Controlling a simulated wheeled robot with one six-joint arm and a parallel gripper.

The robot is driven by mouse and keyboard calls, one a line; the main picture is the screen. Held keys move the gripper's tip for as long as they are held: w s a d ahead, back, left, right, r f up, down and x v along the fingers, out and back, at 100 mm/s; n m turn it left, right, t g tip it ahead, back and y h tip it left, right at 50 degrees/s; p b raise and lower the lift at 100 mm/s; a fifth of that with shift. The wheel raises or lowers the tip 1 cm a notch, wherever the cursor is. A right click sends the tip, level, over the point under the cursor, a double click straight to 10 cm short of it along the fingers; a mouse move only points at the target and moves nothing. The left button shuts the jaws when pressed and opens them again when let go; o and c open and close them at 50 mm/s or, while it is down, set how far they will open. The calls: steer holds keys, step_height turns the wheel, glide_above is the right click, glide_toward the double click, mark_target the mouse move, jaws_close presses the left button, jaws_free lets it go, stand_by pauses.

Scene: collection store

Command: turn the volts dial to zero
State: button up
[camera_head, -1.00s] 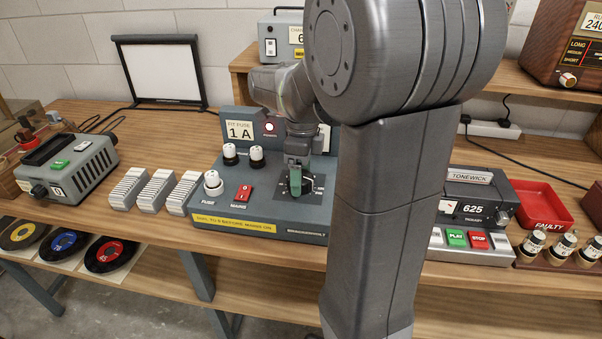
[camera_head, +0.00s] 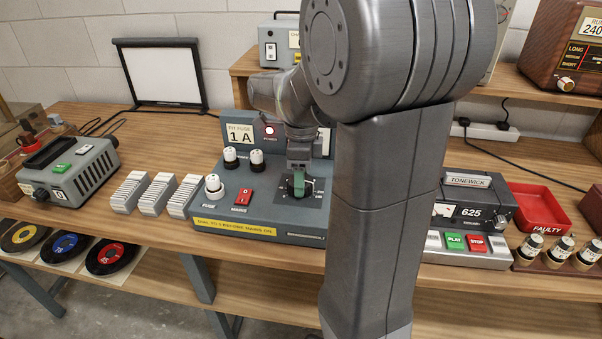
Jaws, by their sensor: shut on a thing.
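The volts dial (camera_head: 299,188) is a dark knob with a marked scale around it, on the right part of the sloping grey control unit (camera_head: 262,214). My gripper (camera_head: 299,179) points down and is shut on the dial; a green part shows at its fingertips. The gripper hides most of the knob, so I cannot read where its pointer stands. Left of the dial are the red mains switch (camera_head: 243,196) and the white fuse holder (camera_head: 214,187). A yellow label strip (camera_head: 235,227) runs along the front.
My arm covers the unit's right side. A grey box (camera_head: 75,172) and rows of white slides (camera_head: 157,193) stand to the left. A player (camera_head: 470,214) with green and red buttons and a red tray (camera_head: 540,205) stand to the right. The wooden bench front is clear.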

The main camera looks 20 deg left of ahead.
steer(key=n+p, duration=0.2)
steer(key=n, duration=0.3)
steer(key=shift+r+p, duration=0.15)
steer(key=shift+p, duration=0.2)
steer(key=n+p, duration=0.1)
steer(key=n, duration=0.5)
steer(key=shift+a+n+t+h+p, duration=0.1)
steer(key=shift+n+t+h+p, duration=0.2)
steer(key=shift+n+p, duration=0.1)
steer(key=n+p, duration=0.1)
steer(key=n, duration=0.4)
steer(key=shift+s, duration=0.1)
steer(key=n, duration=0.6)
steer(key=shift+n+t+p, duration=0.35)
steer(key=shift+n+t, duration=0.05)
steer(key=n, duration=0.6)
steer(key=shift+s+p, duration=0.1)
steer(key=shift+p, duration=0.3)
steer(key=n+y, duration=0.1)
steer(key=n, duration=0.4)
steer(key=shift+n+p, duration=0.3)
steer(key=shift+n, duration=0.1)
steer(key=n, duration=1.1)
steer(key=shift+d+y, duration=0.2)
steer(key=shift+y, duration=0.1)
